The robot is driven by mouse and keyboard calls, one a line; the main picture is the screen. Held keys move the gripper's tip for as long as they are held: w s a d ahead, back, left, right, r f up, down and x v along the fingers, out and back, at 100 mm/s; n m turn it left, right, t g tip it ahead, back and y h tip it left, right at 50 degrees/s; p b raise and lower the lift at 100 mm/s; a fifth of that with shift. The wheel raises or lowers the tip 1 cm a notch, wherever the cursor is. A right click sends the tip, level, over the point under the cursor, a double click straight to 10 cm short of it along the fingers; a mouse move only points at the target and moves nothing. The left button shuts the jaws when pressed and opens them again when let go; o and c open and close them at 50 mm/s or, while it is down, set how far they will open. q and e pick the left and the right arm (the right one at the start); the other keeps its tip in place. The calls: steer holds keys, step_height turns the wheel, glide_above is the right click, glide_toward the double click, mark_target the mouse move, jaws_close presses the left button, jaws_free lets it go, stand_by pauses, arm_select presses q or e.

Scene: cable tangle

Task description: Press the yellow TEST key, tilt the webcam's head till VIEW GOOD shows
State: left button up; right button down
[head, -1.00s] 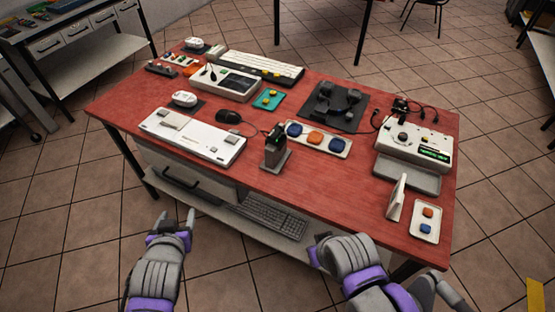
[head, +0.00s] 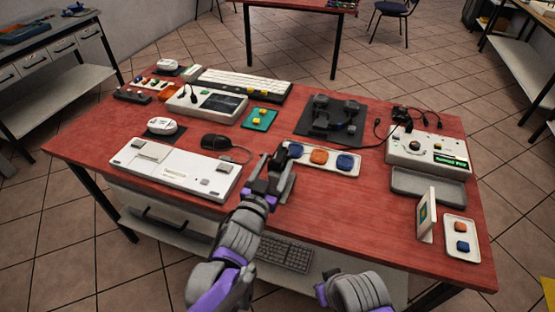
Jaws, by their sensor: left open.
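The control box (head: 424,146) with a dark knob stands at the right of the red table; its small screen (head: 450,161) shows green lettering too small to read. My left gripper (head: 268,170) is open at the table's front middle. It is at the dark device on a grey stand (head: 287,184), likely the webcam, and hides most of it; I cannot tell whether they touch. A teal pad (head: 260,118) carries small yellow keys; I cannot read a TEST label. Only part of my right arm shows at the bottom, its gripper out of view.
A small upright card (head: 427,214) and a two-key tray (head: 462,240) stand at the right front.

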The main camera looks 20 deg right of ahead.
arm_select(q)
steer(key=shift+x, duration=1.05)
